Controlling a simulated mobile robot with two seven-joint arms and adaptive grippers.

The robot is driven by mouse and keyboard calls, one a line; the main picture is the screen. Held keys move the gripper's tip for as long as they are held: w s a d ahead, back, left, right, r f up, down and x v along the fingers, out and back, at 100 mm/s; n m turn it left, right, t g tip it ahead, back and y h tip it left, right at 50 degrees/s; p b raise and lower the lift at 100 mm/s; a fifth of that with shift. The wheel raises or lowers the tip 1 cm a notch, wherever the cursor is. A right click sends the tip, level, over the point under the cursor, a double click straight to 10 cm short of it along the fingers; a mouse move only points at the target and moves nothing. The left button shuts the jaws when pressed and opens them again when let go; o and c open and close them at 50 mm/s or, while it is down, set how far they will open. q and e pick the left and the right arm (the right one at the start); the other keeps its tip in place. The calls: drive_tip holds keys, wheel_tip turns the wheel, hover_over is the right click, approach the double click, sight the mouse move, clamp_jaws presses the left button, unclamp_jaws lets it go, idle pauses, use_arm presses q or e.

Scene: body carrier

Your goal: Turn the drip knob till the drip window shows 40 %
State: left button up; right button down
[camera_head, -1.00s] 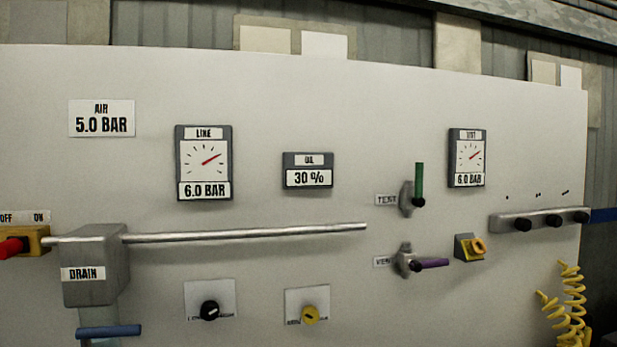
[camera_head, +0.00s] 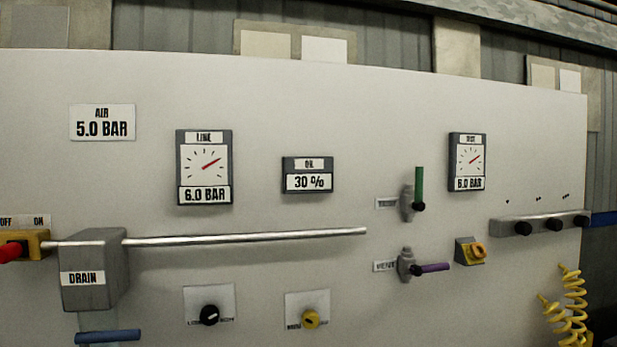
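The oil window (camera_head: 308,175) on the white panel reads 30 %; no window labelled drip shows. Below it a yellow knob (camera_head: 310,319) sits on a small white plate, its printed words too blurred to read fully. A black knob (camera_head: 209,315) sits on a similar plate to its left. I cannot tell for sure which of the two is the drip knob. Neither of my grippers shows in the view.
A metal pipe (camera_head: 245,238) runs right from the grey drain box (camera_head: 90,270). The line gauge (camera_head: 204,166) and test gauge (camera_head: 468,161) read 6.0 BAR. Green (camera_head: 419,186) and purple (camera_head: 432,267) levers, and a yellow coiled hose (camera_head: 570,305), are at the right.

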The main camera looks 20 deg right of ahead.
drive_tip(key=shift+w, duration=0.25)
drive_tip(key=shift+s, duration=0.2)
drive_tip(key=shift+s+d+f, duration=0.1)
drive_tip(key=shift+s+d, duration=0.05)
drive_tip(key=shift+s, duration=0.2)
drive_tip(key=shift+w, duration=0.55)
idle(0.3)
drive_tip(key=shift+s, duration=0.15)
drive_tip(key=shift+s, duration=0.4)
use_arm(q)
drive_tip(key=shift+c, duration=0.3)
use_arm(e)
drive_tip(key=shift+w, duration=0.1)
